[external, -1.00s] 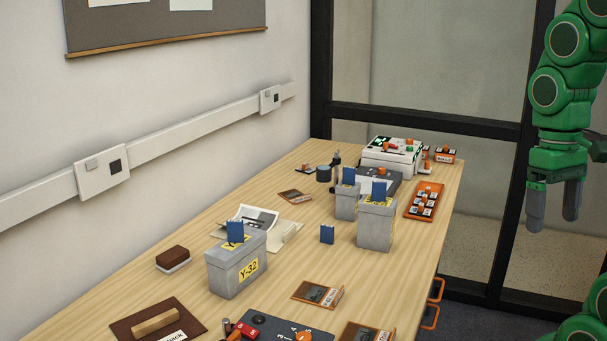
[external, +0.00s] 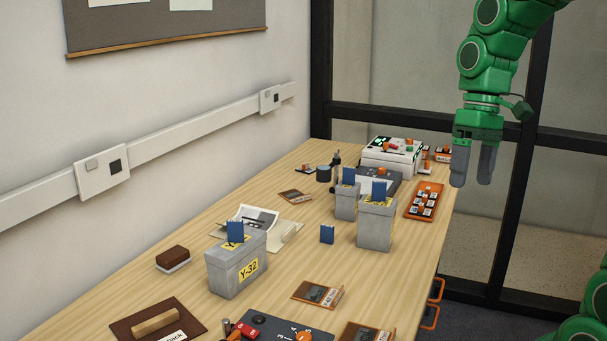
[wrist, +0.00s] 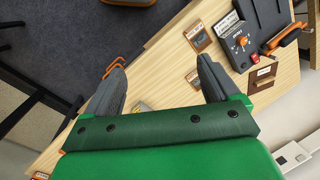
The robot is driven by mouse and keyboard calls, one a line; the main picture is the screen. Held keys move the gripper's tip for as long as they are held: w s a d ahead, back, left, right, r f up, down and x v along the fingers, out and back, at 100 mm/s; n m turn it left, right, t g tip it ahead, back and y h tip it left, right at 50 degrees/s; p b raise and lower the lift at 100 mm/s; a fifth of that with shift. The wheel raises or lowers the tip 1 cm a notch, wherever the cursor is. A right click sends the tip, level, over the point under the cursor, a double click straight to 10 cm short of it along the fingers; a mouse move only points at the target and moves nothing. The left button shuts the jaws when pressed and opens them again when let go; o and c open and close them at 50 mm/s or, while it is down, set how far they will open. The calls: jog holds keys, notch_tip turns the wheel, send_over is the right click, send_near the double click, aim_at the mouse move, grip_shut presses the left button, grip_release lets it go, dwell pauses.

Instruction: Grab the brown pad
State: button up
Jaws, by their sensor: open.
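A brown block on a pale base (external: 173,257), like a pad, lies on the table's left side in the external view. A flat dark brown board with a wooden bar and a white label (external: 125,325) lies nearer the camera; it also shows in the wrist view (wrist: 262,70). I cannot tell for certain which is the brown pad. My gripper (external: 471,178) is open and empty, pointing down, high at the table's right edge and far from both. In the wrist view, its fingers (wrist: 160,66) are spread with nothing between them.
The wooden table (external: 290,268) holds a grey Y-32 box (external: 232,272), other grey boxes (external: 376,228) with blue cards, and a small blue block (external: 327,234). A dark control panel (external: 285,328) stands at the front. An orange tray (external: 414,211) lies at right.

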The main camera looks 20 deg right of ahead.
jog(key=w+a+f+n+y, duration=0.2)
jog(key=w+a+n, duration=0.1)
jog(key=w+a, duration=0.55)
jog(key=w+a+f+n+y, duration=0.1)
jog(key=w+a+f+n, duration=0.15)
jog(key=w+a, duration=0.65)
jog(key=w+a+f+n+y, duration=0.1)
jog(key=w+a+n+y, duration=0.3)
jog(key=w, duration=0.9)
jog(key=n+g+y, duration=0.2)
jog(key=n+g, duration=0.1)
jog(key=n, duration=0.6)
send_near(175, 251)
jog(key=shift+s+d+r, duration=0.1)
jog(key=shift+s+r, duration=0.05)
jog(key=shift+s, duration=0.35)
jog(key=shift+s+a+f+n, duration=0.1)
jog(key=shift+a+f+n, duration=0.25)
jog(key=shift+a+f, duration=0.25)
jog(key=shift+x, duration=2.35)
jog(key=shift+w+x, duration=0.2)
jog(key=shift+x, duration=1.35)
jog(key=shift+a, duration=0.1)
jog(key=c, duration=1.2)
jog(key=shift+c, duration=0.2)
